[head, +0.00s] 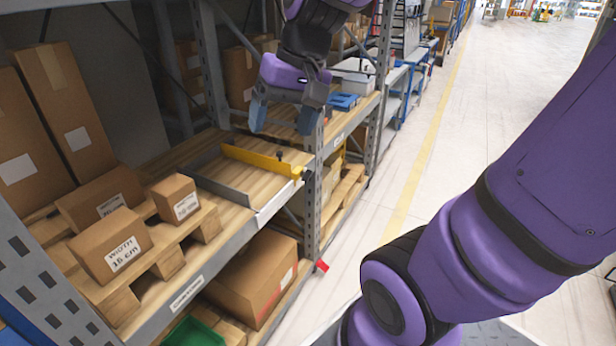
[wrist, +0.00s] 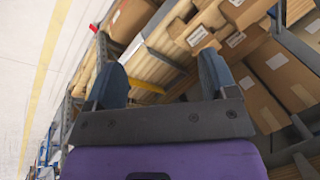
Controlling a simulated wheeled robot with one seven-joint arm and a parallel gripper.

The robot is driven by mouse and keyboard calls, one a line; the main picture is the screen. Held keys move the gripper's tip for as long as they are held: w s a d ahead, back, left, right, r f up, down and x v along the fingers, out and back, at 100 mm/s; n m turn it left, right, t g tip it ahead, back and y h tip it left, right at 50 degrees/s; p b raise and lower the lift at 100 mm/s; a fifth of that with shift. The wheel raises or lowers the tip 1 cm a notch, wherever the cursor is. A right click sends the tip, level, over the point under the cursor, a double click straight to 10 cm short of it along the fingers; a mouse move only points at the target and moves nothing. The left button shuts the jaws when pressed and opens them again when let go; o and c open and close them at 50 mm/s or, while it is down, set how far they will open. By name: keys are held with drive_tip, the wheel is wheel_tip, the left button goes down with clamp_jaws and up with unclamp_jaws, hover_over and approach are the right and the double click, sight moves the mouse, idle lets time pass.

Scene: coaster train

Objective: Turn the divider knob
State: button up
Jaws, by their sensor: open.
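A yellow divider (head: 258,160) stands on the wooden shelf deck in the head view. A small dark knob (head: 280,155) shows at its top near the front end. The yellow divider also shows in the wrist view (wrist: 147,86), between the fingers, but the knob cannot be made out there. My gripper (head: 281,122) is open and empty. It is above and a little behind the knob in the head picture, apart from it. Its two blue fingers are spread wide in the wrist view (wrist: 161,80).
A grey divider (head: 218,187) stands left of the yellow one. Cardboard boxes (head: 112,244) sit on a wooden pallet further left. A perforated rack post (head: 312,190) rises right of the yellow divider. A blue tray (head: 343,101) lies beyond it. The aisle floor (head: 440,130) is clear.

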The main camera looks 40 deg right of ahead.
drive_tip(key=w+d+f+m+t+y, duration=0.2)
drive_tip(key=w+d+f+m+y, duration=0.35)
drive_tip(key=w+d+f, duration=0.35)
drive_tip(key=w+d+f+m+t+y, duration=0.1)
drive_tip(key=w+d+f+m+y, duration=0.3)
drive_tip(key=w+d+f+m, duration=0.5)
drive_tip(key=m+t+h, duration=0.6)
drive_tip(key=m+t, duration=0.4)
drive_tip(key=t, duration=0.2)
approach(310, 176)
drive_tip(key=x, duration=1)
drive_tip(key=shift+w+a, duration=0.2)
drive_tip(key=shift+w, duration=0.1)
drive_tip(key=shift+c, duration=0.4)
drive_tip(key=c, duration=0.9)
drive_tip(key=shift+o, duration=0.2)
drive_tip(key=shift+m, duration=0.25)
